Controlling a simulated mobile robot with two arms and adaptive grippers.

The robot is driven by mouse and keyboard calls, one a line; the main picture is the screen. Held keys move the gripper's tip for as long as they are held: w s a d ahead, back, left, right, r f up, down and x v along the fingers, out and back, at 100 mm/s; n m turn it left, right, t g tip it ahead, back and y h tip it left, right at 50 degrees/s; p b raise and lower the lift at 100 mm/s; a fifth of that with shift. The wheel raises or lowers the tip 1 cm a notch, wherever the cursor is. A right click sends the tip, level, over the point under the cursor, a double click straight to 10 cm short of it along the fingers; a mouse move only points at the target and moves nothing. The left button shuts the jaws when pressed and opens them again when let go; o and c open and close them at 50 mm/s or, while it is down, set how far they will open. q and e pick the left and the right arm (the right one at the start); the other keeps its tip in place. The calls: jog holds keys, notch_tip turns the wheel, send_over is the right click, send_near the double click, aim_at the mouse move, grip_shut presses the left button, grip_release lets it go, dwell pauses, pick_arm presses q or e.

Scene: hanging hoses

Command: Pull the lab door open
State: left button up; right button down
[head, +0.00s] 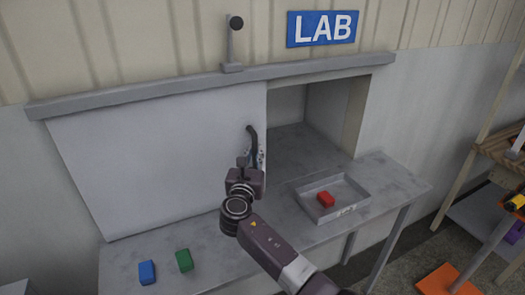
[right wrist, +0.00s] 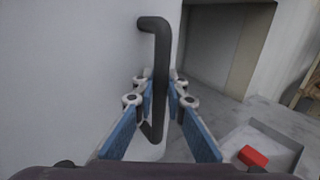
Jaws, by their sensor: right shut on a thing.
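The lab door (head: 150,150) is a pale grey sliding panel hanging under a grey rail (head: 205,85). To its right is an opening (head: 305,110) into a recess. The door's dark bent handle (head: 252,133) is near the panel's right edge; in the right wrist view the handle (right wrist: 161,50) runs down between the fingers. My right gripper (head: 257,158) is shut on the handle, and its blue-padded fingers (right wrist: 159,88) lie on either side of it. Part of the handle is hidden by the gripper in the head view. My left gripper is not in view.
A grey bench (head: 215,240) stands below the door. A blue block (head: 147,272) and a green block (head: 184,260) lie at its left. A shallow tray (head: 358,200) at the right holds a red block (head: 326,199). A blue LAB sign (head: 322,28) hangs above. A wooden shelf (head: 490,150) is at far right.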

jog(key=shift+f, duration=0.1)
jog(key=c, duration=2.3)
grip_release()
jog(key=shift+c, duration=0.2)
jog(key=o, duration=0.4)
